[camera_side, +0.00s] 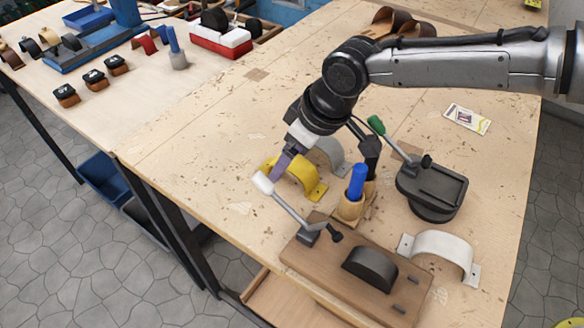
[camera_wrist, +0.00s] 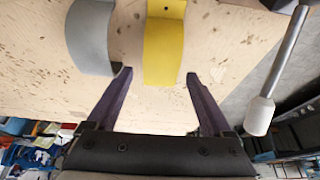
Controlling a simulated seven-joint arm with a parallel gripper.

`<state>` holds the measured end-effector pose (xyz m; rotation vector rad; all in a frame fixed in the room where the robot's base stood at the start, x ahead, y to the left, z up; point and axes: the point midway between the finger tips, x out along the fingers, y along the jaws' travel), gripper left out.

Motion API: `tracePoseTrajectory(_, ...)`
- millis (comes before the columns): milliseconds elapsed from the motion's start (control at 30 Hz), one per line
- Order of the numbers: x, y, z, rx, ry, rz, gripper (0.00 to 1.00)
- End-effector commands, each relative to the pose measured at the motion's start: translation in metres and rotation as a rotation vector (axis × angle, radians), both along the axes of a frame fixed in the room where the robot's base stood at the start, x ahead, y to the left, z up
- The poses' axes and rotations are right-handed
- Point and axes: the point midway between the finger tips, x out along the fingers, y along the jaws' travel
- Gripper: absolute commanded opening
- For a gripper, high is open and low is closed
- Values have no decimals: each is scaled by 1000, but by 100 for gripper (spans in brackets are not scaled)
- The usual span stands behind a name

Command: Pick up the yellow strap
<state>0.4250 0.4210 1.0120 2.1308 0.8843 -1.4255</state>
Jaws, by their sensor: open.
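The yellow strap (camera_side: 301,174) is an arched band lying on the wooden table in the side view, with a flat holed tab at its right end. It also shows in the wrist view (camera_wrist: 165,45), where its far tab has a small hole. My gripper (camera_side: 284,165) is at the strap's left part in the side view and hides some of it. In the wrist view my gripper (camera_wrist: 159,74) is open, with one dark purple finger on each side of the yellow strap's near end. The strap is between the fingers in the picture, and no contact is clear.
A grey strap (camera_side: 328,155) stands close behind the yellow one; it also shows in the wrist view (camera_wrist: 88,38). A white-knobbed lever (camera_side: 285,205) on a wooden fixture (camera_side: 330,268) is close in front. A blue-handled tool (camera_side: 357,182) and a white strap (camera_side: 440,252) are to the right.

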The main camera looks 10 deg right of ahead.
Motion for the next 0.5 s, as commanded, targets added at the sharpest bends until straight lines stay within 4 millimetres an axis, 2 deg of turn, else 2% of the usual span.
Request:
tracePoseTrajectory(167, 0, 0, 1, 1, -1, 0, 85)
tracePoseTrajectory(500, 0, 0, 1, 1, -1, 0, 24)
